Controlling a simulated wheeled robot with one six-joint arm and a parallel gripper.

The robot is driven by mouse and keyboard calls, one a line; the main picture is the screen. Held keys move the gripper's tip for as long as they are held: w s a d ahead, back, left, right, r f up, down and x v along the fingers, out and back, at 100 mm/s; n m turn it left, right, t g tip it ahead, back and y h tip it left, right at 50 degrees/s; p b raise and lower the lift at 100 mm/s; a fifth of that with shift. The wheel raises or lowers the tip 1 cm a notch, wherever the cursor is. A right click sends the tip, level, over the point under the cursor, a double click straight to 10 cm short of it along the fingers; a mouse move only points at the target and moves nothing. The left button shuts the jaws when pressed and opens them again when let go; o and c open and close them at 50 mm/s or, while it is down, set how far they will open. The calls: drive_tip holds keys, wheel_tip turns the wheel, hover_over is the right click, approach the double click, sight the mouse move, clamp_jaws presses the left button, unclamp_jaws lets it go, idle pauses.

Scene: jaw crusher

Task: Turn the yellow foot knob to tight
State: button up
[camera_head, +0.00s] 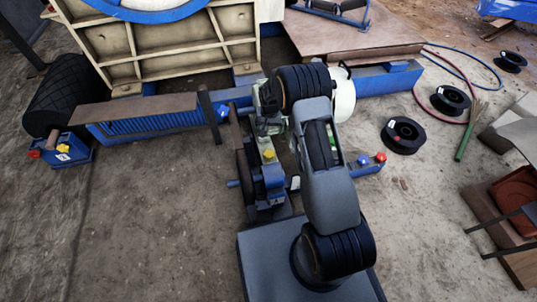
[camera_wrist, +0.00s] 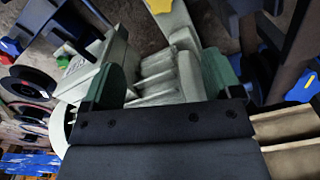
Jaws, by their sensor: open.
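A yellow knob (camera_head: 268,154) sits on the blue and grey foot mechanism just below my gripper (camera_head: 268,115) in the head view. A second yellow knob (camera_head: 63,148) is on a small blue block at the far left. In the wrist view, a yellow part (camera_wrist: 158,6) is cut off by the top edge, beyond the fingertips; I take it to be the nearer knob. My gripper (camera_wrist: 165,75) is open, its green-padded fingers apart with a pale grey ribbed part showing between them. I see no contact with the knob. My arm hides part of the mechanism.
A blue beam (camera_head: 375,82) runs across behind my gripper, with a dark upright post (camera_head: 209,115) left of it. A red knob (camera_head: 380,157) and a blue knob are on a bracket right of my arm. Black reels (camera_head: 403,135) and hoses lie right. Open ground is at lower left.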

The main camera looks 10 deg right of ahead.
sight(269, 155)
drive_tip(key=shift+m, duration=0.3)
drive_tip(key=f+b, duration=0.2)
drive_tip(key=f, duration=0.5)
drive_tip(key=f+b, duration=0.2)
drive_tip(key=f, duration=0.5)
drive_tip(key=f+b, duration=0.1)
drive_tip(key=f, duration=0.6)
drive_tip(key=shift+w+b, duration=0.35)
drive_tip(key=shift+b, duration=0.05)
